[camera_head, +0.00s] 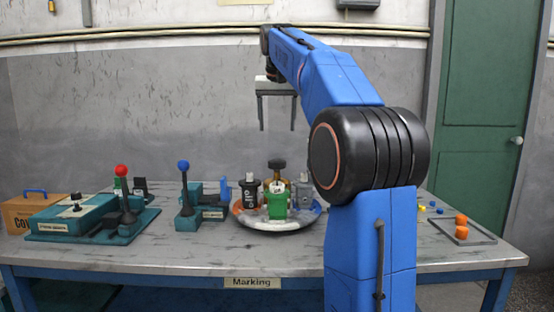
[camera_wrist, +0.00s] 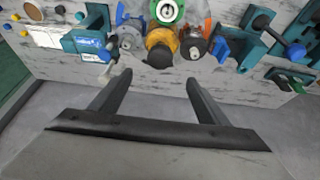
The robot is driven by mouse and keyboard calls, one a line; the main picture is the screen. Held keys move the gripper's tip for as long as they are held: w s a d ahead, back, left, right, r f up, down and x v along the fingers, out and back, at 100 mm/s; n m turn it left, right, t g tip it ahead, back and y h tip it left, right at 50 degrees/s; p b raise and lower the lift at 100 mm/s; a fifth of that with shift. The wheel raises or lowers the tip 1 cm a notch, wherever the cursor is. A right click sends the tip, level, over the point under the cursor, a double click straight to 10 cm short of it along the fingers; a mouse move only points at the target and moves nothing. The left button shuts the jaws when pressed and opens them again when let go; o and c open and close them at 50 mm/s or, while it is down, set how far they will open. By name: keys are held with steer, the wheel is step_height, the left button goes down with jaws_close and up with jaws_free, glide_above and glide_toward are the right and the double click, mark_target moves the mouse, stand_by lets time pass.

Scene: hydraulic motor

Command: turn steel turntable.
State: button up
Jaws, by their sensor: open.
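The steel turntable (camera_head: 250,222) is a round, shallow grey disc on the table, with orange and blue patches on its rim. It holds a green container (camera_head: 277,206), a black bottle (camera_head: 250,191), a gold item with a dark top (camera_head: 277,166) and a grey container (camera_head: 302,190). My gripper (camera_head: 277,128) is above and behind the turntable, fingers pointing down, apart and empty. In the wrist view my gripper (camera_wrist: 158,77) shows both fingers spread with nothing between them. The turntable's items, such as the gold one (camera_wrist: 162,42), show at the top and hide most of the disc.
A teal lever unit with a red knob (camera_head: 121,171) and another with a blue knob (camera_head: 183,165) stand left of the turntable. Orange pieces (camera_head: 461,232) lie in a frame at right. The front table strip is clear.

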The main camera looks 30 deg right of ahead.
mark_target(277, 160)
steer(key=x, duration=1.4)
steer(key=shift+f, duration=0.25)
steer(key=c, duration=1.5)
steer(key=shift+c, duration=0.2)
